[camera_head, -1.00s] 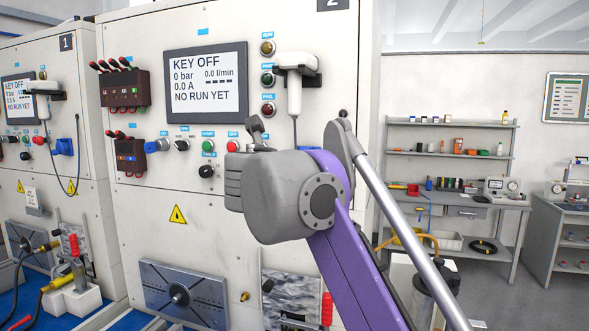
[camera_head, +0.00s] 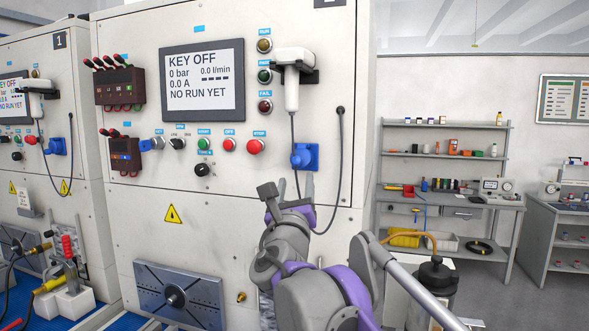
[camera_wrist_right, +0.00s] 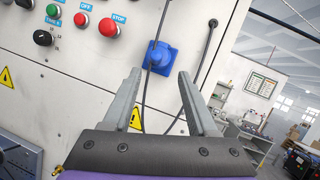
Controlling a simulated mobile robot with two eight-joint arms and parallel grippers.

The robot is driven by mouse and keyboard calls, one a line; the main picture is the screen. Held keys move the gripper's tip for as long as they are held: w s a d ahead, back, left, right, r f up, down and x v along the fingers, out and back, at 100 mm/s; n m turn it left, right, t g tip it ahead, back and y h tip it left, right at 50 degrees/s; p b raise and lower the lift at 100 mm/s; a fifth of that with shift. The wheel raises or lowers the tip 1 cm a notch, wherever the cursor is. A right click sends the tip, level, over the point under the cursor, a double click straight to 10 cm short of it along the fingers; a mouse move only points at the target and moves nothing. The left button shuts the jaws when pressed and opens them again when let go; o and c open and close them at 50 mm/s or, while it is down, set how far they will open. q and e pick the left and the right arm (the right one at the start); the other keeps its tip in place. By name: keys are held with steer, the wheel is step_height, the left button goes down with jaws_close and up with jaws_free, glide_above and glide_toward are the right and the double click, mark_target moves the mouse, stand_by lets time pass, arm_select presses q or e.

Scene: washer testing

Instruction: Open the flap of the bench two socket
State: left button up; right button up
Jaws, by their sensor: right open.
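The bench two socket is a blue box (camera_head: 305,156) on the front panel of the large white bench cabinet, below the hanging white scanner. It also shows in the right wrist view (camera_wrist_right: 160,58), ahead of and between the fingers. Its flap appears closed, though its detail is small. My right gripper (camera_head: 296,184) is open and empty, just below the socket in the head view. In the right wrist view its two fingers (camera_wrist_right: 158,88) stand apart, short of the panel. My left gripper is not in view.
Red stop button (camera_head: 255,146) and other switches lie left. Shelves and a workbench (camera_head: 450,200) stand back right.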

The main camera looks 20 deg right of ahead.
mark_target(297, 163)
steer(key=shift+n+t+y, duration=0.3)
steer(key=shift+t, duration=0.1)
steer(key=x, duration=0.3)
steer(key=p+x, duration=0.1)
steer(key=x, duration=0.2)
steer(key=f+p+x, duration=0.1)
steer(key=x, duration=0.2)
steer(key=shift+w, duration=0.15)
steer(key=shift+w+d+r, duration=0.1)
steer(key=shift+w+d, duration=0.1)
steer(key=shift+w, duration=0.3)
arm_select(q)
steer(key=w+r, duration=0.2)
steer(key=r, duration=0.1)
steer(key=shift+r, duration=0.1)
arm_select(e)
steer(key=shift+s, duration=0.1)
steer(key=shift+c, duration=0.7)
jaws_close()
